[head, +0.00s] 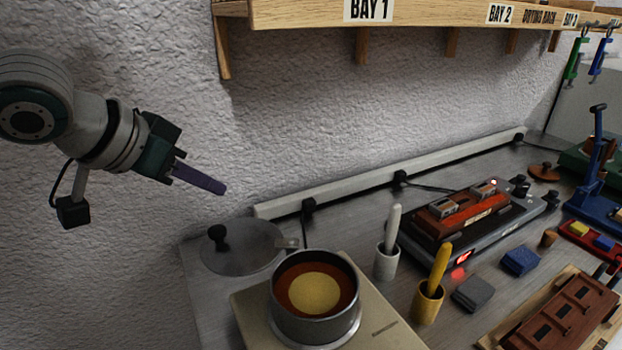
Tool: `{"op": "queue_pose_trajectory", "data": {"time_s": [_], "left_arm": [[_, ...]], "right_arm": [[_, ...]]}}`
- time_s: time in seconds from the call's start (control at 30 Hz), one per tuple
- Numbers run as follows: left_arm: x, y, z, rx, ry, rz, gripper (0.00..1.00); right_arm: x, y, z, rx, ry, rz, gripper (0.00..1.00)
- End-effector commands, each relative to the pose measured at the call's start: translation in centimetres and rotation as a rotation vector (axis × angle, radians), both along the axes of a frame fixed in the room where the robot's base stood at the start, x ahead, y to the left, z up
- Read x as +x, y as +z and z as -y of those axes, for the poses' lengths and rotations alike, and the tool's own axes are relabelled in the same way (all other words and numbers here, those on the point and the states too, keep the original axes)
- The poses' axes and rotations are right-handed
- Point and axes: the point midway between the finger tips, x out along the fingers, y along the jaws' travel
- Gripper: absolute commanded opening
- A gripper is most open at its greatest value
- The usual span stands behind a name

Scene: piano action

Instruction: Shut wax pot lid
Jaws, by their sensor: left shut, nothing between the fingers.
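The wax pot (315,300) stands on a beige heater base at the front of the bench. Its top is open, and a yellow disc of wax shows inside a reddish-brown interior. The round grey lid (243,248) with a black knob lies to the left of the pot, swung off it, with a small hinge tab (287,243) beside the pot's rim. My left gripper (222,189) is shut and empty, in the air above and behind the lid, clear of it. My right gripper is not in view.
A grey cup (387,264) with a pale-handled tool and a yellow cup (427,303) with a yellow-handled tool stand right of the pot. A hot plate with a red-brown block (462,211) is farther back. A wooden shelf (420,12) overhangs the wall.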

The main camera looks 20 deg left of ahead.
Motion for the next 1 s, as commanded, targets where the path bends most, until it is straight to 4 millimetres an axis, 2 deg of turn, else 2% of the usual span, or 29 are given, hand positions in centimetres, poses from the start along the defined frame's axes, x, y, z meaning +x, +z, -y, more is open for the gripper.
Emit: {"op": "queue_pose_trajectory", "data": {"time_s": [0.4,0.5,0.63,1.0], "left_arm": [[5.0,-5.6,1.2,0.002,-0.001,0.001,0.00],[3.0,-5.3,0.6,0.004,-0.003,-0.005,0.00],[1.6,-5.7,0.4,0.002,-0.001,-0.003,0.00],[0.9,-6.1,0.2,0.002,-0.002,0.000,0.00]], "right_arm": [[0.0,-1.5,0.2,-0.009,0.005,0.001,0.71],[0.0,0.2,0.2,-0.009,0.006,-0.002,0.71],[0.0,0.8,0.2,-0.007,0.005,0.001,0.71],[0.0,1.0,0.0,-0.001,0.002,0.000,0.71]]}}
